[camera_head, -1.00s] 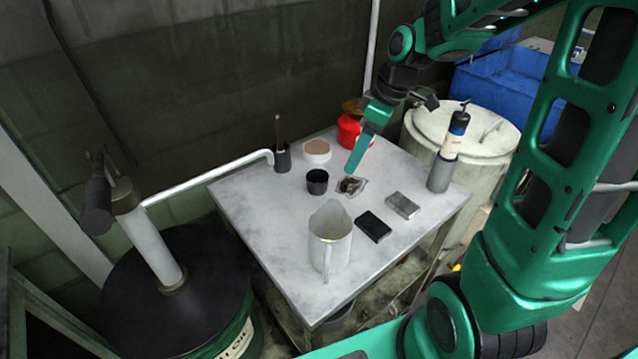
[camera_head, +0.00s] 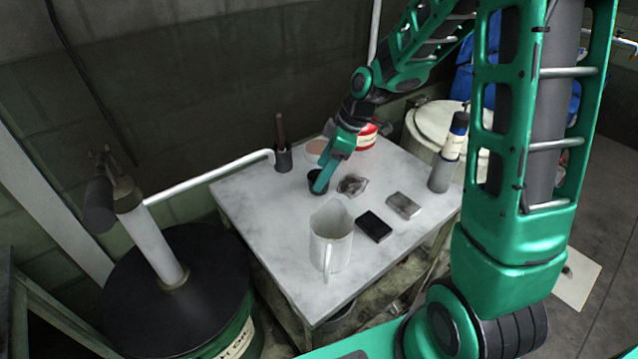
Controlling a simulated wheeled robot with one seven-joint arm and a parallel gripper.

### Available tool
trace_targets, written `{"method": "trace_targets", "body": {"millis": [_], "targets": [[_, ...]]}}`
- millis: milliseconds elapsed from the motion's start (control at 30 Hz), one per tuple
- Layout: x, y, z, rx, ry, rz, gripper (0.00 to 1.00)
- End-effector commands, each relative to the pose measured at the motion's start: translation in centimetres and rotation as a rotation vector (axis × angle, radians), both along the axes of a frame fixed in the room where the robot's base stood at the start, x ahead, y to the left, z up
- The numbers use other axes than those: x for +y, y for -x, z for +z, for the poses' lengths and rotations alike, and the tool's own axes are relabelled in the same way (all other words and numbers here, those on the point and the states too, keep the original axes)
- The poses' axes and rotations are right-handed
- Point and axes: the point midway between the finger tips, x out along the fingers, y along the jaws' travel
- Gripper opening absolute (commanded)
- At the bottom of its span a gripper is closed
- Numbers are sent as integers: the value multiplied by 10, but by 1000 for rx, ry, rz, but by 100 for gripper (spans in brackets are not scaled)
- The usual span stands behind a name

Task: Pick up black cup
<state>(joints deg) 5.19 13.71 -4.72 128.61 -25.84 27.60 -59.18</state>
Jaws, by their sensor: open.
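The black cup (camera_head: 312,178) stands upright on the grey table (camera_head: 262,212), toward its back. My gripper (camera_head: 321,186) comes down over it from the upper right. A green finger covers the right and front part of the cup in the picture. The jaws are open. I cannot tell whether a finger is inside the cup, touching it or only in front of it.
The table's left part is clear.

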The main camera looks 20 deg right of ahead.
Motion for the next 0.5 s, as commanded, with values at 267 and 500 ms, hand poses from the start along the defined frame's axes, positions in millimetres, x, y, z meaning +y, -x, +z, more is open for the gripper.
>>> {"method": "trace_targets", "body": {"millis": [267,500], "targets": [[12,-5,-27,2,-1,1,68],[12,-5,-28,0,0,0,68]]}}
